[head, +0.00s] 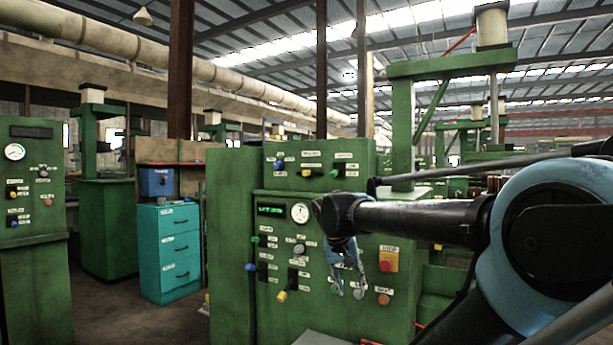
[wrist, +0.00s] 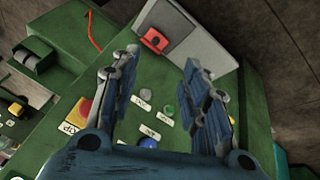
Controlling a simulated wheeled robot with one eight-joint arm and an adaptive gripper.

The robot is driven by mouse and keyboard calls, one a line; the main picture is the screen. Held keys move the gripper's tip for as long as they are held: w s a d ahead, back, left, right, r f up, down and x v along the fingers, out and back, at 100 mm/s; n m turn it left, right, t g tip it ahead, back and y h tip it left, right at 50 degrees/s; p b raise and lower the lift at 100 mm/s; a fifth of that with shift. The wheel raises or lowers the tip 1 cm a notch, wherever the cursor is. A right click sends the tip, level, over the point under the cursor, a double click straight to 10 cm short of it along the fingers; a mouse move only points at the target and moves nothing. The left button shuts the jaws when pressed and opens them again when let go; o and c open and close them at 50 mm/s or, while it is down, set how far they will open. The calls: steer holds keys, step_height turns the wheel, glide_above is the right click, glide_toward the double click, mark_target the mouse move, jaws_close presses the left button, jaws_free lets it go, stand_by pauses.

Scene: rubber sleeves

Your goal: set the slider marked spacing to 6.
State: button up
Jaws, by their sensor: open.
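The green machine (head: 232,230) stands in the middle of the head view. Its upper panel carries blue, yellow and green slider handles, among them a yellow one (head: 306,172). Its lower panel has green, blue and yellow handles at the left, among them a yellow one (head: 282,296) low down. Their labels are too small to read, so I cannot tell which slider is marked spacing or its value. My gripper (head: 348,292) is open and empty in front of the lower panel, hiding part of it. In the wrist view my gripper (wrist: 160,60) spreads over the panel, with no slider between its fingers.
A round gauge (head: 300,213) and green display (head: 271,210) are above-left. A teal drawer cabinet (head: 168,252) stands left. A grey plate with a red part (wrist: 154,40) shows in the wrist view.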

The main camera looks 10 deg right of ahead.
steer(key=w+a+r+m+t+h, duration=0.2)
steer(key=w+a+r+t+h, duration=0.15)
steer(key=w+r, duration=1.3)
steer(key=m+t+h, duration=0.1)
steer(key=m+t, duration=0.2)
steer(key=t, duration=0.1)
glide_toward(306, 170)
steer(key=x, duration=1)
steer(key=shift+f, duration=0.25)
